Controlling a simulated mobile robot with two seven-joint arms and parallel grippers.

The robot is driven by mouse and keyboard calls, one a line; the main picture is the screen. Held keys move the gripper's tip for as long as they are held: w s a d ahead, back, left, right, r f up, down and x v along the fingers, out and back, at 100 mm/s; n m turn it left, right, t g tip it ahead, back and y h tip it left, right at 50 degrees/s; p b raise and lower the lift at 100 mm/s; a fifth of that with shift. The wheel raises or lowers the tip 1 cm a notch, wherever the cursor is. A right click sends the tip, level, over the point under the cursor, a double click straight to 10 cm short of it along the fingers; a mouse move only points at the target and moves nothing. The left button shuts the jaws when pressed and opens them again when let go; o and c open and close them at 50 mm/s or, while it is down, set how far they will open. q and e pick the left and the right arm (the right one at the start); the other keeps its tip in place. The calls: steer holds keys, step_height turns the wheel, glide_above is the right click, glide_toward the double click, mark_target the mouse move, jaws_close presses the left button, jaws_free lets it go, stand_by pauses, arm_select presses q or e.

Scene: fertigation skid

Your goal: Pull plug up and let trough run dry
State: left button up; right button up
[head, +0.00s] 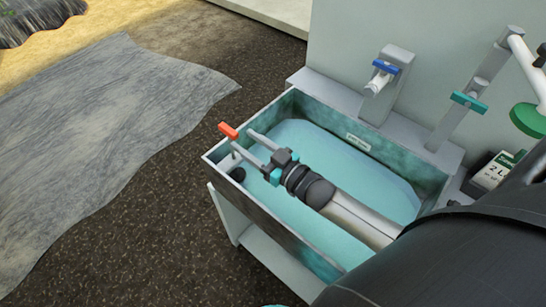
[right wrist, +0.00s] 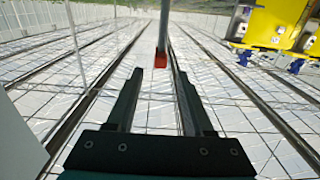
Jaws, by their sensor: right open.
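The trough (head: 262,223) holds pale blue-green water and has a label on its inner far wall. At its left corner, an orange-red handle (head: 228,130) stands above a dark round plug (head: 238,174); a thin light stem shows between them, partly hidden by a finger. My right gripper (head: 243,141) reaches over the water from the right, open and empty, its fingertips close to the handle. In the right wrist view the red handle (right wrist: 161,58) is ahead, lined up between the open fingers (right wrist: 157,88), with a grey rod above it. I cannot see my left gripper.
A tap with a blue lever (head: 385,67) stands on the trough's back ledge. Right of it are a grey post with a teal lever (head: 468,102), a green disc (head: 528,119) and a box marked 2 L (head: 495,172).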

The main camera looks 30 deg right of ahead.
steer(key=v, duration=0.8)
stand_by(0.4)
